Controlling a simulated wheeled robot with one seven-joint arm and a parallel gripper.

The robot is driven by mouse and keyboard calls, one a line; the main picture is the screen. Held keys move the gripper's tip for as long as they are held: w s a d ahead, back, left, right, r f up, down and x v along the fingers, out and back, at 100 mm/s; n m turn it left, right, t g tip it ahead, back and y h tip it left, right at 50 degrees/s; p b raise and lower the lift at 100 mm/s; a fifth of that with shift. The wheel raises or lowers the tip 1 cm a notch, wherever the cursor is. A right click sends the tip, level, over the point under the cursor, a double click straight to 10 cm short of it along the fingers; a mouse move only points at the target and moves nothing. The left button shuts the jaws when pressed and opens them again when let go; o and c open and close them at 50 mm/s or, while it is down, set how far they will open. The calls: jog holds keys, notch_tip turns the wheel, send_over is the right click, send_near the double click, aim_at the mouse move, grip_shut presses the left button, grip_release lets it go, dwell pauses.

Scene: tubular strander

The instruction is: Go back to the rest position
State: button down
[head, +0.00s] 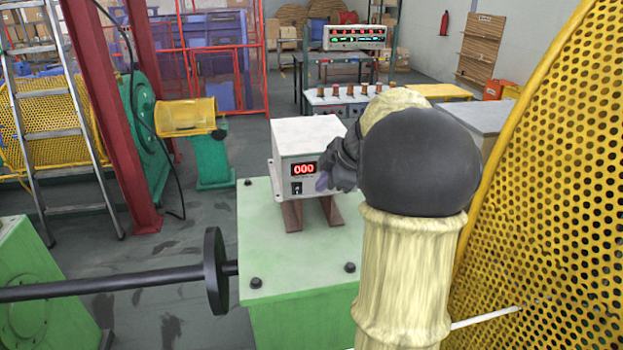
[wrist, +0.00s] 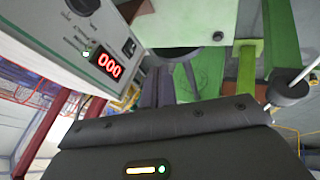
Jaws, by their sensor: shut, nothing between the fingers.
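My arm reaches up from the bottom right in the head view, and its dark round joint hides part of the wrist. My gripper (head: 322,182) is shut and empty, just in front of the right side of the white counter box (head: 298,143). Whether it touches the box cannot be told. The box has a red display reading 000 (head: 303,169) and a black switch below it. In the wrist view the box's front panel (wrist: 88,38) fills the upper left, with its display lit and a green light beside it. My gripper's dark housing covers the bottom there.
The box stands on brown feet on a green machine block (head: 290,270) with bolts. A black shaft with a disc (head: 215,272) enters from the left. A yellow perforated guard (head: 555,180) stands close on the right of my arm. A ladder (head: 45,130) and red posts stand left.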

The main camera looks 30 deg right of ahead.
jog(key=s+a+f+m+g+h, duration=0.2)
jog(key=s+a+f+m+g, duration=0.2)
jog(key=s+a+f+m, duration=0.9)
jog(key=s+a+f, duration=0.3)
jog(key=s+a, duration=0.1)
jog(key=a, duration=0.3)
jog(key=shift+s+m+h, duration=0.3)
jog(key=shift+s, duration=0.05)
